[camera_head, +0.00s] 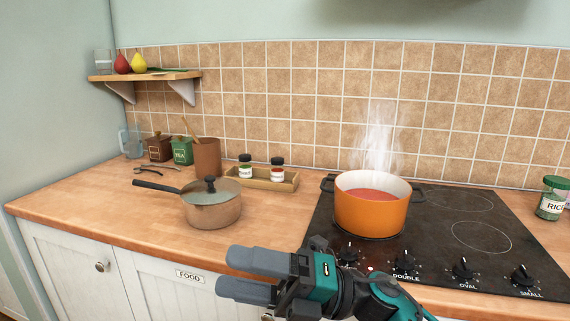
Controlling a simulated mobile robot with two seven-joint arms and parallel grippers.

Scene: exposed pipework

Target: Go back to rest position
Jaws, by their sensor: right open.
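My right gripper (232,274) shows at the bottom centre, its arm coming in from the lower right. Its grey fingers point left and are apart with nothing between them. It is in front of the counter's front edge, near the hob's front left corner. My left gripper is not in view.
An orange pot (370,212) with red contents steams on the black hob (450,232). A lidded saucepan (211,210) stands on the wooden counter (120,210), left of the hob. A spice tray (262,182), canisters and a utensil pot (207,157) stand behind it. A jar (552,200) is at right.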

